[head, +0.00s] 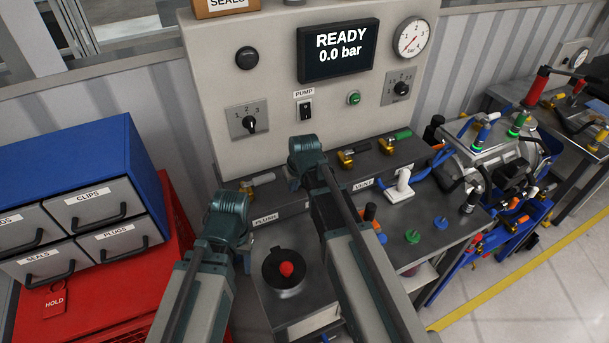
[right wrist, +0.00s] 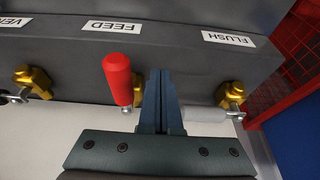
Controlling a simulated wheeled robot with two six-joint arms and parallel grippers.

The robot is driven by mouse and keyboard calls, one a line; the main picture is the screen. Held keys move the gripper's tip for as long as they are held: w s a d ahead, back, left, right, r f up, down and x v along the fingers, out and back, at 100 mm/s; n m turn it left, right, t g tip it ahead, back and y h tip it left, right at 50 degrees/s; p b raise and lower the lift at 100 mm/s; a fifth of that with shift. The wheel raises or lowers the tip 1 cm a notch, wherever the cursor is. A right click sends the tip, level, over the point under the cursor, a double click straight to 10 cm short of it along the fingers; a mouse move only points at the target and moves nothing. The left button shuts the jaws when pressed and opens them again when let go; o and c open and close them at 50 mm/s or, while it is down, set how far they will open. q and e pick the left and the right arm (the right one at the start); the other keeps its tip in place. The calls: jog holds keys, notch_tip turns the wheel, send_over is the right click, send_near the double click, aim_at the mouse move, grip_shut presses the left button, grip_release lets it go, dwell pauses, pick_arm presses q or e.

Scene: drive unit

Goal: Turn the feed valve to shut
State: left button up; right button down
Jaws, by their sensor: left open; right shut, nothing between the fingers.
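In the right wrist view, which is upside down, the feed valve's red handle (right wrist: 117,80) reaches from its pivot toward the FEED label (right wrist: 112,27). It lies across the line of the flush valve's grey handle (right wrist: 205,115). My right gripper (right wrist: 160,85) is shut and empty, with its fingers beside the red handle on the FLUSH side, a narrow gap between them. In the head view my right arm (head: 310,160) reaches to the bench ledge and hides the feed valve. My left gripper (head: 232,235) is open and empty, low over the bench's left part, its fingers mostly hidden.
Left of the arms stands a blue drawer cabinet (head: 75,150) on a red case. A display (head: 338,48) on the panel reads READY, 0.0 bar. Brass valves with black and green handles (head: 397,136) sit right of my right arm. A round black dish (head: 287,272) lies between the arms.

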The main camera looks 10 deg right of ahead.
jog(key=shift+d, duration=0.1)
dwell(0.4)
jog(key=shift+s+d, duration=0.3)
jog(key=shift+d, duration=0.45)
jog(key=shift+d, duration=0.85)
jog(key=shift+d, duration=0.85)
jog(key=shift+w+d, duration=0.1)
